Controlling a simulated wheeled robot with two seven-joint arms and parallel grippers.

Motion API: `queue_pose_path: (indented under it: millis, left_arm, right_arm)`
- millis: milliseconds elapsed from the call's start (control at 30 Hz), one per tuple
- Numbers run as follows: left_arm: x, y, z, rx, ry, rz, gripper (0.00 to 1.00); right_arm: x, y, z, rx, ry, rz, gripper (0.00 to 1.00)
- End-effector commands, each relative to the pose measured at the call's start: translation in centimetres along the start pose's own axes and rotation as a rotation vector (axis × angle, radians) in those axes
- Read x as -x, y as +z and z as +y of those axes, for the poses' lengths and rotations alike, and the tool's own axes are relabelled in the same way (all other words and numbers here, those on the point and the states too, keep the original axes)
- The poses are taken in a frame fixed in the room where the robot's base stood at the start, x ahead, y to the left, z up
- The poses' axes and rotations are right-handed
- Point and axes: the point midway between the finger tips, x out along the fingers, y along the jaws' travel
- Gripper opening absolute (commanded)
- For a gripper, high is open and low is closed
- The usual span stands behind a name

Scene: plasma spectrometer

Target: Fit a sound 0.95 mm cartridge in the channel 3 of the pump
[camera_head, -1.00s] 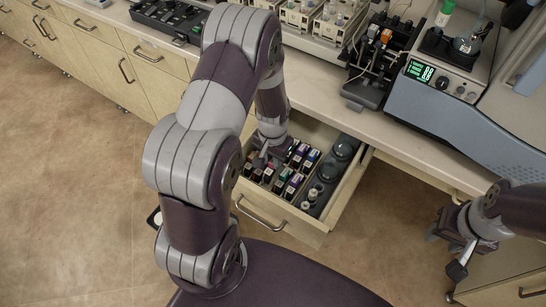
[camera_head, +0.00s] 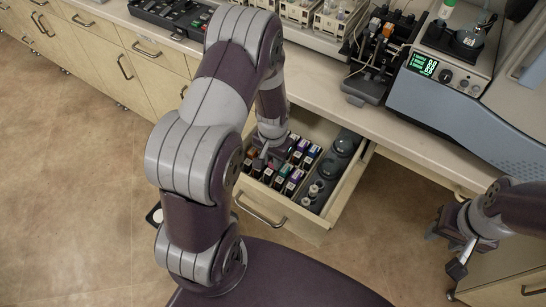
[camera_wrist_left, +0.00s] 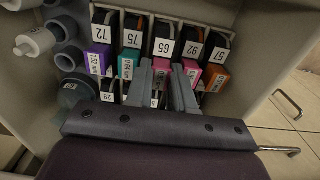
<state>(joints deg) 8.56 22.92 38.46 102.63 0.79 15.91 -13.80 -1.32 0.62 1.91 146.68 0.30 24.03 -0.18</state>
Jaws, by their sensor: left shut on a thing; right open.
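My left gripper (camera_head: 266,148) reaches down into the open drawer, among the rows of cartridges (camera_head: 293,180). In the left wrist view its two fingers (camera_wrist_left: 162,75) stand on either side of a cartridge numbered 65 (camera_wrist_left: 163,47) with a pink band, and it is shut on it. The cartridge still stands in its row. Beside it are cartridges numbered 72 (camera_wrist_left: 101,33) with a purple band, 75 (camera_wrist_left: 132,38) teal, 92 (camera_wrist_left: 192,52) pink and 57 (camera_wrist_left: 220,54) orange. The pump (camera_head: 383,50) stands on the counter; its channels are too small to tell. My right gripper (camera_head: 460,248) is open and empty at the right.
The drawer (camera_head: 315,229) has wooden walls around the cartridges. A blue-grey instrument (camera_head: 470,105) stands on the counter (camera_head: 325,95), right of the pump.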

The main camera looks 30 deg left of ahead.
Motion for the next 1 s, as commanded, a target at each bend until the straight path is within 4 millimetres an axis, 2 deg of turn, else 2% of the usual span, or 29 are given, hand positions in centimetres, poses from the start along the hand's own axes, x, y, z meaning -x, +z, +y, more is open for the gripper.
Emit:
queue_pose_path:
  millis: [433,700,733,800,833,1000]
  left_arm:
    - [-1.2,0.0,0.0,0.000,0.000,-0.001,0.00]
    - [-1.2,0.0,0.0,0.000,0.000,0.000,0.00]
    - [-1.2,0.0,0.0,0.000,0.000,0.000,0.26]
    - [-1.2,0.0,0.0,0.000,0.000,0.000,0.48]
    - [-1.2,0.0,0.0,0.000,0.000,0.000,0.52]
    - [-1.2,0.0,0.0,0.000,0.000,0.000,0.52]
  right_arm:
    - [-0.8,0.1,0.0,0.000,0.000,0.000,0.43]
    - [-0.7,0.1,0.0,0.000,0.000,0.000,0.43]
    - [-0.7,0.1,0.0,0.000,0.000,0.000,0.43]
    - [-0.7,0.1,0.0,0.000,0.000,0.000,0.43]
    - [-0.7,0.1,0.0,0.000,0.000,0.000,0.43]
    - [-0.7,0.1,0.0,0.000,0.000,0.000,0.43]
